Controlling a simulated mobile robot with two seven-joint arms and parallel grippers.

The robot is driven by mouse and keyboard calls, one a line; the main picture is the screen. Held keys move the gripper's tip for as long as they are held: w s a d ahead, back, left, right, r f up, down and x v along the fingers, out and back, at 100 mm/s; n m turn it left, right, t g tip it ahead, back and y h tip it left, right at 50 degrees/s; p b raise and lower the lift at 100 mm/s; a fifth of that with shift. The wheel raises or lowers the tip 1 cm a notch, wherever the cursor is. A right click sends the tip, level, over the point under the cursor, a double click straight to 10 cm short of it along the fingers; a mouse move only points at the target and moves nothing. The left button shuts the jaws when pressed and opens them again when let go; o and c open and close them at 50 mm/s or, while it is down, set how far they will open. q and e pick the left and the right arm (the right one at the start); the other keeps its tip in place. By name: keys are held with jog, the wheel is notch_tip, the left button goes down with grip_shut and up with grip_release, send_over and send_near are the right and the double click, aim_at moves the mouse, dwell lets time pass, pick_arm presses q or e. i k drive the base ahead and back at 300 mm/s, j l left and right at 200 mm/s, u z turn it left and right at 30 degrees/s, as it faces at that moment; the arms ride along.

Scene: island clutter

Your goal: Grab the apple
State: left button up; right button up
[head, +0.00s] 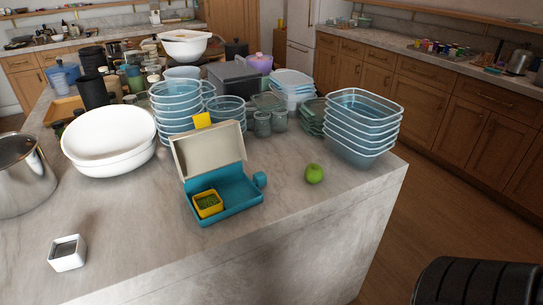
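A green apple (314,174) sits on the grey marble island top (290,214), near its right front edge. It stands apart from everything around it, and all of its near side shows. A teal box (232,203) with a raised beige lid is to its left, and a stack of clear bluish containers (361,126) is behind it to the right. Neither of my grippers is in view. A dark ribbed part, perhaps of my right arm, shows in the bottom right corner, well away from the apple.
A yellow cup (208,203) sits in the teal box. White bowls (108,141), a steel pot (22,176) and a small white square container (67,253) are on the left. Clear tubs, jars and dark canisters crowd the back. The countertop in front of the apple is clear.

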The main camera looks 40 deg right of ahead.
aim_at(314, 174)
jog(key=z, duration=1.65)
